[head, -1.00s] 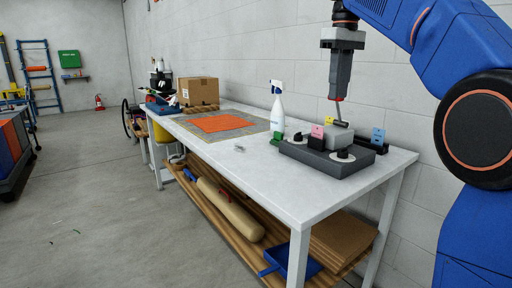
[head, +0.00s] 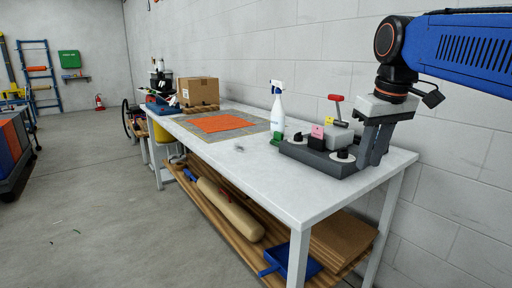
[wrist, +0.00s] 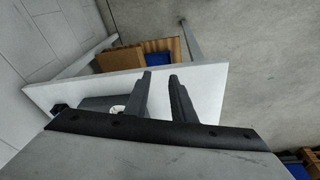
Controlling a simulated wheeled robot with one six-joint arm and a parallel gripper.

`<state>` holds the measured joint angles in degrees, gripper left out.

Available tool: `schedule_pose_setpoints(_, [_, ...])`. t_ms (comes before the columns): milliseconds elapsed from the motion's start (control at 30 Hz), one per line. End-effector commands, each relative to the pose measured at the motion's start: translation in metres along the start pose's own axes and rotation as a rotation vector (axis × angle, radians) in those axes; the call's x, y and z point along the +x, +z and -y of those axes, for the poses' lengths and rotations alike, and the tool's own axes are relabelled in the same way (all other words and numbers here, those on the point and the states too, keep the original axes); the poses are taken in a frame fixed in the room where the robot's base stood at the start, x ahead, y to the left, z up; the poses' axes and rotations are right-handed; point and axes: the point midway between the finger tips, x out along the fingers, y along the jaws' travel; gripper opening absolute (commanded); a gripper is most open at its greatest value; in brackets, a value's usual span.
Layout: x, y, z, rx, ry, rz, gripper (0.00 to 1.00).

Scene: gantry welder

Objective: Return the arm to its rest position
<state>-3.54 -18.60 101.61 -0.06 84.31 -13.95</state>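My arm is folded in from the right in the head view, its blue link at the upper right. My gripper (head: 372,158) points down over the right end of the workbench (head: 262,178), in front of the right part of a dark grey fixture (head: 310,157). In the wrist view its two dark fingers (wrist: 160,77) are apart with nothing between them, so it is open and empty. A red-handled lever (head: 337,101) stands on the fixture, left of the gripper and apart from it. The gripper hides the fixture's right end.
A spray bottle (head: 277,108), an orange sheet (head: 218,123) and a cardboard box (head: 199,91) are on the bench. A pale roll (head: 230,210) and a blue dustpan (head: 291,258) lie on the lower shelf. A wall runs behind; the floor at left is mostly clear.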

Motion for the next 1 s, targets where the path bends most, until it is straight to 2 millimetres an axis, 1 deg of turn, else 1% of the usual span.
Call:
schedule_pose_setpoints(33, [0.011, 0.018, 0.003, 0.019, 0.004, -0.011, 0.23])
schedule_pose_setpoints(100, [0.028, 0.039, 0.006, 0.049, 0.009, -0.029, 0.23])
schedule_pose_setpoints(267, [0.07, 0.087, 0.014, 0.115, 0.021, -0.072, 0.23])
schedule_pose_setpoints(300, [0.081, 0.1, 0.016, 0.132, 0.023, -0.081, 0.23])
schedule_pose_setpoints(367, [0.099, 0.118, 0.02, 0.157, 0.027, -0.098, 0.23])
schedule_pose_setpoints(500, [0.141, 0.161, 0.028, 0.213, 0.034, -0.135, 0.23])
schedule_pose_setpoints(600, [0.169, 0.186, 0.034, 0.248, 0.038, -0.157, 0.23])
schedule_pose_setpoints(700, [0.19, 0.206, 0.038, 0.275, 0.04, -0.174, 0.23])
schedule_pose_setpoints(800, [0.203, 0.217, 0.041, 0.29, 0.042, -0.184, 0.23])
schedule_pose_setpoints(900, [0.209, 0.222, 0.042, 0.298, 0.042, -0.19, 0.23])
schedule_pose_setpoints(1000, [0.21, 0.223, 0.042, 0.3, 0.042, -0.191, 0.23])
